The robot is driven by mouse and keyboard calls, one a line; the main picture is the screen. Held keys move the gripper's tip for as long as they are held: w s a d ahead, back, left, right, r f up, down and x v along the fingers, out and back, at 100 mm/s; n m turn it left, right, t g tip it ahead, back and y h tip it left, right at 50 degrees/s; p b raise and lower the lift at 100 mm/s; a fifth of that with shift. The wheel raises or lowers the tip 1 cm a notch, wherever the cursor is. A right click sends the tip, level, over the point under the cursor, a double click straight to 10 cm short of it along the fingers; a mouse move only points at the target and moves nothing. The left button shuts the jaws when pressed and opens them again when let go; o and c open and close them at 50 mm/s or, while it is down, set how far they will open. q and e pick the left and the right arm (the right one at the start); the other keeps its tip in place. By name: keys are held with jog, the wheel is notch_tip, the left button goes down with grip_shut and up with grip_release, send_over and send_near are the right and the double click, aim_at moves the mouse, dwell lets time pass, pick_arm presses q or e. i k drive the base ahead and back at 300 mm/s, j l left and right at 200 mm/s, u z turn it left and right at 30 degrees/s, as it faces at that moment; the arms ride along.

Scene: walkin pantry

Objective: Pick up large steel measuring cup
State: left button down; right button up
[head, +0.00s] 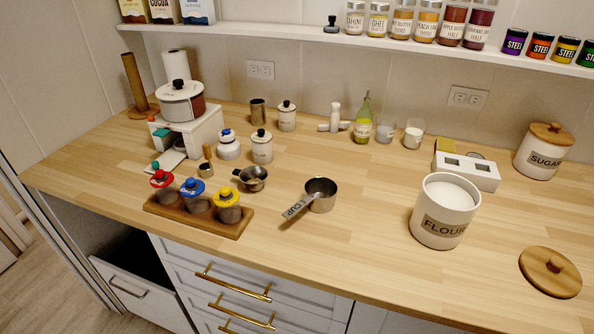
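The large steel measuring cup (321,196) sits upright on the wooden counter, near the middle of the head view. Its flat handle, marked "CUP", points toward the front left. A smaller steel cup (254,180) with a dark short handle sits to its left, apart from it. Neither of my grippers shows in the head view.
An open flour canister (442,214) stands to the right, its wooden lid (550,271) lying on the counter. A wooden rack (210,217) with three colored-lid jars is at front left. A white box (467,171) stands behind the flour. Counter before the cup is clear.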

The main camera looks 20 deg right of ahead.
aim_at(321, 193)
jog(key=z, duration=1.55)
jog(key=k+j+z, duration=0.15)
jog(key=k+j, duration=0.25)
jog(key=j, duration=0.15)
jog(key=k+j+z, duration=0.1)
jog(key=k+j, duration=0.35)
jog(key=j, duration=0.05)
